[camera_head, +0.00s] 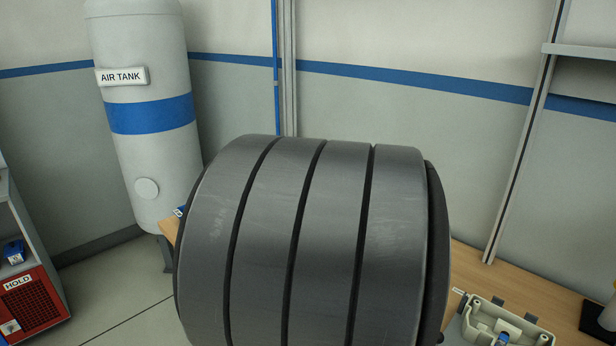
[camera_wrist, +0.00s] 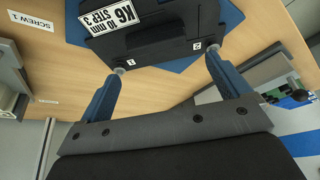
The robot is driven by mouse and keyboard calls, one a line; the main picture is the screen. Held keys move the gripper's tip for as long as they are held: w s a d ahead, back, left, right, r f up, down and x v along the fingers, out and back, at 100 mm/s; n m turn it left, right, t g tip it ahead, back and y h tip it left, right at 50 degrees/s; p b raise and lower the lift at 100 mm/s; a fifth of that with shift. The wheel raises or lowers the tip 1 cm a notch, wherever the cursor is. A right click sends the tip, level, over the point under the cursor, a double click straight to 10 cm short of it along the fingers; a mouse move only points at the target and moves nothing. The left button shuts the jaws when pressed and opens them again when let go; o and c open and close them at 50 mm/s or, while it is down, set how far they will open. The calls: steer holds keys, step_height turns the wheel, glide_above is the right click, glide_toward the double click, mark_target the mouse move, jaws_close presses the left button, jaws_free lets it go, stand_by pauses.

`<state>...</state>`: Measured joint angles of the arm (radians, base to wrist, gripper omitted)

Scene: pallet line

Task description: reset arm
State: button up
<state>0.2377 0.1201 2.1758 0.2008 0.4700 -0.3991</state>
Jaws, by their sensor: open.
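My gripper (camera_wrist: 164,60) shows in the wrist view with its two blue fingers spread wide apart. Nothing is held between them. The fingertips are near the lower edge of a black block (camera_wrist: 150,42), which has a white "STEP 3" label and small tags 1 and 2. I cannot tell whether the fingertips touch it. The block is on a blue plate (camera_wrist: 228,18) on the wooden bench (camera_wrist: 60,75). In the head view, a large dark grey ribbed part of my own arm fills the middle and hides much of the bench; the gripper does not show there.
In the head view, an air tank (camera_head: 150,165) stands at the left and a red box marked HOLD (camera_head: 35,300) is at lower left. A beige housing (camera_head: 500,328) sits on the bench at lower right. A green-and-black part (camera_wrist: 295,98) is at right in the wrist view.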

steer(key=s+d+r, duration=0.7)
steer(key=s+d, duration=0.1)
steer(key=d, duration=0.1)
steer(key=w+a+r, duration=0.2)
steer(key=w, duration=0.4)
steer(key=w+a+r, duration=0.2)
steer(key=w, duration=0.4)
steer(key=shift+r, duration=0.3)
steer(key=s+d+f, duration=0.1)
steer(key=s+f, duration=0.5)
steer(key=s, duration=0.3)
steer(key=shift+s+f, duration=0.2)
steer(key=shift+f, duration=0.05)
steer(key=shift+d+r, duration=0.1)
steer(key=shift+d, duration=0.05)
stand_by(0.5)
